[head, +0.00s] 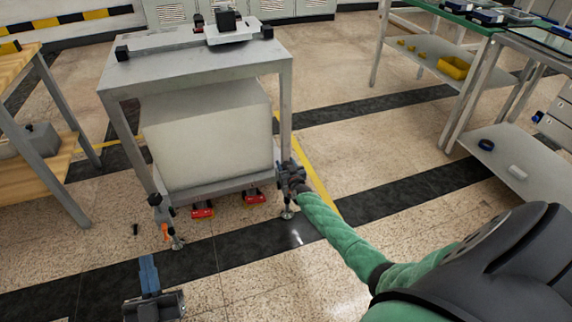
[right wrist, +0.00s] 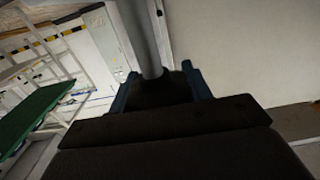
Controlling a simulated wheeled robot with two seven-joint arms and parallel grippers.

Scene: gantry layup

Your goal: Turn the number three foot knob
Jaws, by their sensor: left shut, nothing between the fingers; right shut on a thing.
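A grey metal stand (head: 200,75) has adjustable feet at its leg bottoms. My right gripper (head: 290,180) is at the front right leg, its arm in a green sleeve reaching in from the right. In the right wrist view its blue fingers (right wrist: 157,92) are on both sides of a dark foot knob (right wrist: 157,90) under the grey leg (right wrist: 138,35). It is shut on that knob; no number is readable. The front left foot (head: 165,222) stands free, with a small orange part. My left gripper (head: 148,268) is shut and empty, low in front of the stand.
A large pale block (head: 207,140) fills the stand's lower part. Two red items (head: 203,212) (head: 255,197) sit under it. A wooden bench (head: 22,70) is at left. Green-topped tables (head: 440,15) with shelves are at right. The floor in front is mostly clear.

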